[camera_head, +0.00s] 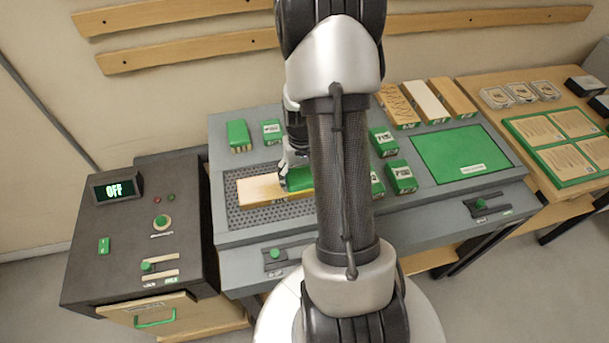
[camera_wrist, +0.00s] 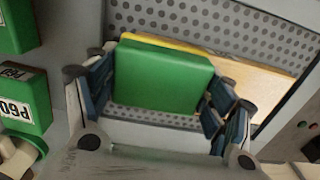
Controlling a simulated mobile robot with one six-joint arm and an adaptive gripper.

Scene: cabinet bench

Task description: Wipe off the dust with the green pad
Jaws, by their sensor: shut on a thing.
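The green pad (camera_wrist: 162,75) is between the two fingers of my gripper (camera_wrist: 160,95) in the wrist view, with a yellow edge showing along its far side. My gripper (camera_head: 287,178) is shut on the pad. In the head view the pad (camera_head: 300,179) is partly hidden by my arm and sits at the right part of a pale wooden board (camera_head: 258,190). The board lies on a perforated grey plate (camera_head: 240,214). I cannot tell whether the pad touches the board. No dust can be made out clearly on the visible wood.
Several green blocks (camera_head: 401,176) stand on the bench around the plate, some hidden by my arm. A green mat (camera_head: 460,153) lies at the right, with wooden boards (camera_head: 428,101) behind. A dark control box (camera_head: 135,230) with an OFF display (camera_head: 115,190) stands at the left.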

